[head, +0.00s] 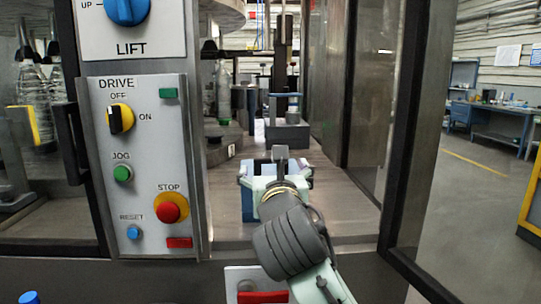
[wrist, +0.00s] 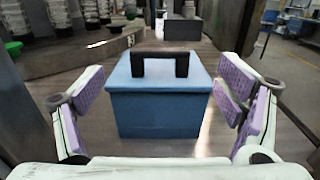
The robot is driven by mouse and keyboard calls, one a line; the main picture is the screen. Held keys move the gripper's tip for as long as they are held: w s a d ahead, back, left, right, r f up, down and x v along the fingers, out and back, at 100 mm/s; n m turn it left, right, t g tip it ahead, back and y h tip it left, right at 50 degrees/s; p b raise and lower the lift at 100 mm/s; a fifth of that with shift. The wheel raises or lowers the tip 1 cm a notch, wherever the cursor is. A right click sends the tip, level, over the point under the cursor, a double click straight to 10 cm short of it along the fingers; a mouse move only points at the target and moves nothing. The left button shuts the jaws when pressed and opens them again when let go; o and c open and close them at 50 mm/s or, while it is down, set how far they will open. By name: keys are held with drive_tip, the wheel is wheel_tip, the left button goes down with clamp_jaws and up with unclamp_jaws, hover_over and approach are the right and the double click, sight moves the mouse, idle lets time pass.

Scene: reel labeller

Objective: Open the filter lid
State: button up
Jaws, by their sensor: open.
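The filter is a blue box with a lighter blue lid (wrist: 120,74) and a dark bar handle (wrist: 160,50) on top, in the middle of the wrist view. Its blue front (wrist: 158,112) faces me and the lid looks closed. My gripper (wrist: 160,95) is open, with a purple-padded finger on either side of the picture and the box between and beyond them. The fingers look clear of the box and handle. In the head view my gripper (head: 276,173) hides most of the blue box (head: 247,205), which stands on the machine deck.
A control panel (head: 139,170) with knobs and buttons stands left of my arm. A dark door frame (head: 403,130) stands at the right. A grey block (head: 287,134) stands behind the box. Bare metal deck (head: 345,210) lies to the right.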

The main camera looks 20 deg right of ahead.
sight(270, 163)
drive_tip(key=p+x, duration=0.2)
drive_tip(key=x, duration=0.6)
drive_tip(key=shift+w, duration=0.2)
drive_tip(key=shift+c, duration=0.4)
drive_tip(key=c, duration=1.6)
